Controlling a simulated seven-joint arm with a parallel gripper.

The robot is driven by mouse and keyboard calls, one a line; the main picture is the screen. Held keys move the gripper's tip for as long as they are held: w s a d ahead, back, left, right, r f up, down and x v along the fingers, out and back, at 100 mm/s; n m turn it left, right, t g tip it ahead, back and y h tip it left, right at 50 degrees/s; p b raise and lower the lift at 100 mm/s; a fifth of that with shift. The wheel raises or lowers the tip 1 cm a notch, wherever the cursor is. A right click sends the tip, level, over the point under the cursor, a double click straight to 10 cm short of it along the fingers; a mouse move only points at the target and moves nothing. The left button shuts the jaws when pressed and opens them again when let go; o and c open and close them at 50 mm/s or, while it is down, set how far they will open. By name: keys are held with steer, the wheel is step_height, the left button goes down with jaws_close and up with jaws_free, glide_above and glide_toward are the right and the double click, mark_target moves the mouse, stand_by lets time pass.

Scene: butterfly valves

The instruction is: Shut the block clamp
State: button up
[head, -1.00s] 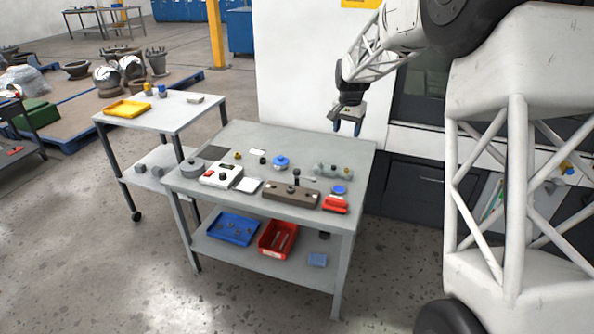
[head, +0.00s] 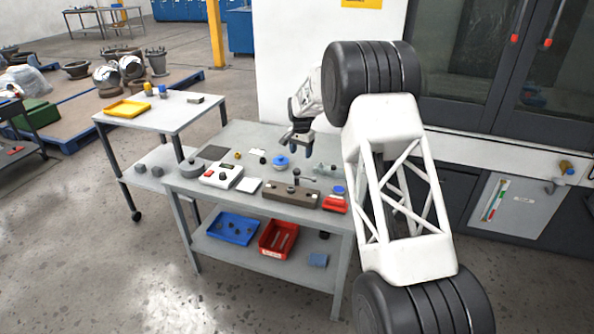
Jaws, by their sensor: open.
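A brown block (head: 290,194) with dark knobs lies along the front edge of the grey table; it looks like the block clamp. A dark lever with a round knob (head: 297,173) stands up at its back. Whether the clamp is shut is too small to tell. My gripper (head: 297,145) hangs with its blue fingertips down above the back of the table, behind and above the block. It is open, empty and apart from everything.
On the table (head: 240,138), a blue round part (head: 281,162) lies below my gripper, with a grey valve body (head: 325,169) to its right. A white box (head: 220,176) is left of the block; a red part (head: 335,204) is right of it. My arm hides the table's right side.

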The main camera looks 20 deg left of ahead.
mark_target(297, 170)
steer(key=shift+w+a+f, duration=0.2)
steer(key=shift+a+f, duration=0.75)
steer(key=shift+f, duration=0.1)
steer(key=shift+f, duration=3.85)
jaws_close()
